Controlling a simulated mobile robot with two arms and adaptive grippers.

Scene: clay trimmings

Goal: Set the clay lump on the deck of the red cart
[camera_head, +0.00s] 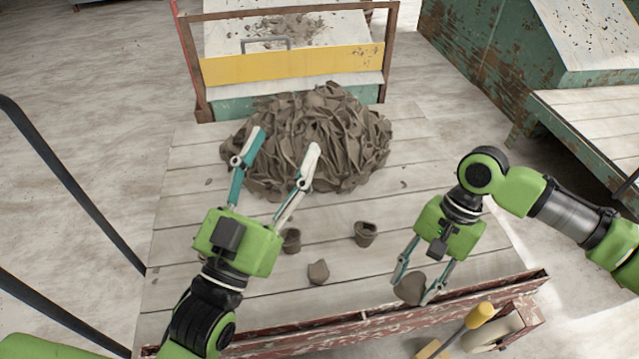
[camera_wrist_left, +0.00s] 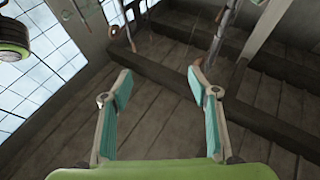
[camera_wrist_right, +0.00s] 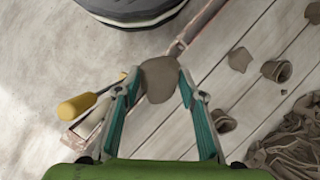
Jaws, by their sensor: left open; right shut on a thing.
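The clay lump (camera_head: 409,289) is a rounded brown piece held between the fingers of my right gripper (camera_head: 412,290). It also shows between the fingertips in the right wrist view (camera_wrist_right: 159,80). It is near the front red rail; whether it touches the planks is not clear. The plank deck (camera_head: 190,240) has a peeling red front rail (camera_head: 330,333), and I take it to be the red cart. My left gripper (camera_head: 284,143) is open, its fingers in front of the clay pile in the head view. Nothing is between its fingers in the left wrist view (camera_wrist_left: 158,78).
A large heap of clay trimmings (camera_head: 330,140) lies on the deck. Clay pieces (camera_head: 318,272) and a small clay cup (camera_head: 366,234) lie before it. A yellow-handled tool (camera_head: 479,315) is at the lower right. A yellow-panelled frame (camera_head: 290,65) stands behind. The deck's left side is clear.

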